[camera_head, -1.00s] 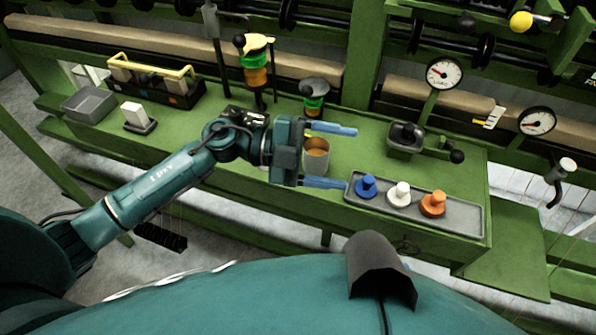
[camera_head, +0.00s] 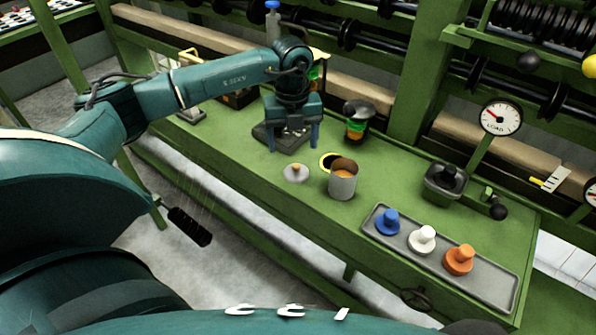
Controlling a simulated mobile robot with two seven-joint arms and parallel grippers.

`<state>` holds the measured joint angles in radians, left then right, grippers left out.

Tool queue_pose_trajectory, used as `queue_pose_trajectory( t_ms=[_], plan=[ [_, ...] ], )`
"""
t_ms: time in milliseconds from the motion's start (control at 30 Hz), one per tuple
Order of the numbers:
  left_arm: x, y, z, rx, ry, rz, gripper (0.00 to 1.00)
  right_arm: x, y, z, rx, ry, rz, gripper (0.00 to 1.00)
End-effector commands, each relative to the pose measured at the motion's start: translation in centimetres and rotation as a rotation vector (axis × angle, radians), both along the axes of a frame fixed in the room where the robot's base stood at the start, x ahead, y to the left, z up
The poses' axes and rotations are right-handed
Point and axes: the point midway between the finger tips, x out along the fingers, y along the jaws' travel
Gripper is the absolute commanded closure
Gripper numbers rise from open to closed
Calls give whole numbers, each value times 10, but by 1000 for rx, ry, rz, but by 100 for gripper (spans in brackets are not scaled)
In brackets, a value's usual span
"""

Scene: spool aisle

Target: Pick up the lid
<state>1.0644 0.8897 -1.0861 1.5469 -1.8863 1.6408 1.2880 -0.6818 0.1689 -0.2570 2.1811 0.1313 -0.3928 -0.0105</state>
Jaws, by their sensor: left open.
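The lid is apart from the fingers and fully in sight. My right gripper is not in view.
A grey tray (camera_head: 438,254) with blue, white and orange knobbed pieces lies at the front right. A green-and-orange dispenser (camera_head: 357,121) and a dark square box (camera_head: 445,181) stand behind. The bench front left of the lid is clear.

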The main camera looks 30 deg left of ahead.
Motion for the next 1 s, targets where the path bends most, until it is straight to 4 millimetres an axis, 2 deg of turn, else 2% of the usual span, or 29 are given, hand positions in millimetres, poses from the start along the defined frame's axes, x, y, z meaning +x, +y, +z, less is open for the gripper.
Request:
queue_pose_trajectory(
  t_ms=[100,333,600,900,1000],
  plan=[
    [0,-1,-16,-2,1,-1,26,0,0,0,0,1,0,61],
    [0,-3,-34,-3,2,-3,26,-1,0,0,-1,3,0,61],
    [0,-7,-71,-3,1,-2,26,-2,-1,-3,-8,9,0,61],
    [1,-7,-75,-4,-1,-3,26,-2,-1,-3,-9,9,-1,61],
    [1,-7,-75,-4,-1,-3,34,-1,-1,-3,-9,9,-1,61]
  ],
)
